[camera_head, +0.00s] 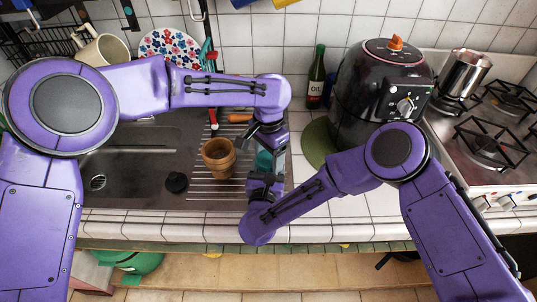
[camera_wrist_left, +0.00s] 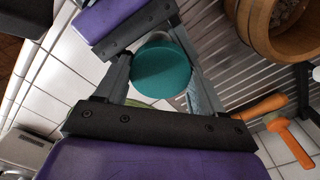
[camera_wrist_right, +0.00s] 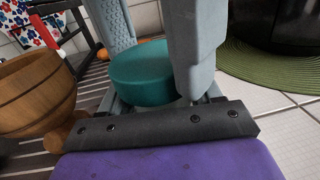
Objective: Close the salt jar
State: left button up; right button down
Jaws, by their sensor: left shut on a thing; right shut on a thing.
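A teal round piece (camera_head: 264,160) with a flat face is held between my two grippers above the drainboard. I cannot tell if it is the salt jar, its lid, or both together. My left gripper (camera_head: 268,138) is shut on it from the far side, with its fingers beside the teal piece (camera_wrist_left: 161,70) in the left wrist view. My right gripper (camera_head: 264,178) is shut on it from the near side. The teal piece (camera_wrist_right: 143,75) shows between fingers in the right wrist view. The grippers hide much of its side.
An open wooden pot (camera_head: 218,157) stands close left of the grippers, with pale contents seen in the left wrist view. The sink (camera_head: 140,160) lies left. A green mat (camera_head: 316,145), oil bottle (camera_head: 316,78) and dark fryer (camera_head: 380,90) stand right. The front counter tiles are clear.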

pick_arm(q)
jog(key=o, duration=1.2)
jog(key=shift+d, duration=0.1)
jog(key=shift+c, duration=0.2)
jog(key=shift+r, duration=2.3)
jog(key=shift+c, duration=0.4)
notch_tip(320, 180, up, 3)
jog(key=n, duration=0.5)
jog(key=shift+r+n, duration=0.2)
jog(key=shift+n, duration=0.2)
